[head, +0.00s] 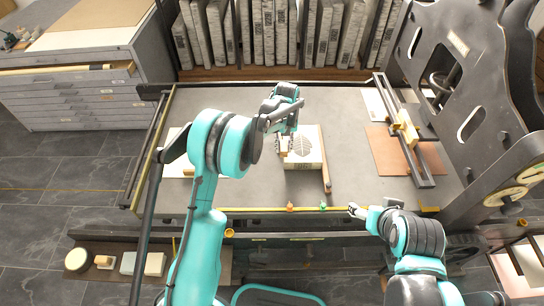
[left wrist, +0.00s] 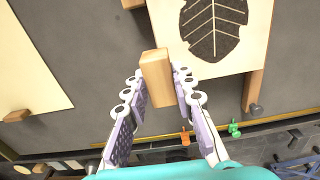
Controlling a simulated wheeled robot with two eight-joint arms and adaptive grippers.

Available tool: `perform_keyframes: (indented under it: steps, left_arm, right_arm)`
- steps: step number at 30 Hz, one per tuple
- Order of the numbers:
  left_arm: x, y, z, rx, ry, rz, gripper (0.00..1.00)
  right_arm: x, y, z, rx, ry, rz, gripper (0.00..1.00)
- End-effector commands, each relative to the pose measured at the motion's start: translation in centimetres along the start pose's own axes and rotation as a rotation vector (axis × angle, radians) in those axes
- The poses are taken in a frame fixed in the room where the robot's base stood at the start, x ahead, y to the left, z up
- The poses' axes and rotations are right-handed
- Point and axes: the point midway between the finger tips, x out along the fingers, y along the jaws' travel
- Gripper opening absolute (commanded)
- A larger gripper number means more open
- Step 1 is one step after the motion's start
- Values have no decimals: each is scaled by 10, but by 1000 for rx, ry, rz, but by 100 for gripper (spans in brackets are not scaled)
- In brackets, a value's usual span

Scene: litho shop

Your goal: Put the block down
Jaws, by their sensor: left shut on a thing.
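My left gripper (left wrist: 157,88) is shut on a small pale wooden block (left wrist: 156,75), with one finger on each side of it. In the left wrist view the block is beside the left edge of a cream slab with a dark leaf picture (left wrist: 214,28). In the head view my left gripper (head: 283,146) is over the left part of the leaf slab (head: 306,158) and mostly hides the block. I cannot tell whether the block touches the grey press bed (head: 235,110). My right gripper (head: 355,210) is at the bed's front edge; its jaws are too small to read.
A wooden bar (head: 326,175) lies along the slab's right side. A white sheet (head: 200,160) lies left, a brown sheet (head: 390,150) right. The black press frame (head: 465,80) stands at the right. Orange (left wrist: 185,136) and green (left wrist: 233,129) pieces sit at the front edge.

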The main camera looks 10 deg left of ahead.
Motion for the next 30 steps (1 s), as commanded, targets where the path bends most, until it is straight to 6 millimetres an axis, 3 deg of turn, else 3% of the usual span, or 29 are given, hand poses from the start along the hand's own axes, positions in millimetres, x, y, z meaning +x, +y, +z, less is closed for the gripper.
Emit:
perform_keyframes:
  steps: [3, 9, 13, 19, 30]
  left_arm:
    - [18, 25, 10, -3, 0, 0, 0]
    - [29, 43, 17, -1, 0, 0, 0]
    - [38, 45, 18, 0, 0, 0, 0]
    - [68, 45, 17, -1, 0, 0, 0]
    - [72, 44, 17, -1, 0, 0, 0]
  right_arm:
    - [9, 0, 6, 0, 0, 0, 72]
    - [13, 0, 9, 0, 0, 0, 72]
    - [16, 0, 11, 0, 0, 0, 72]
    - [28, 0, 20, 0, 0, 0, 72]
    - [29, 0, 20, 0, 0, 0, 72]
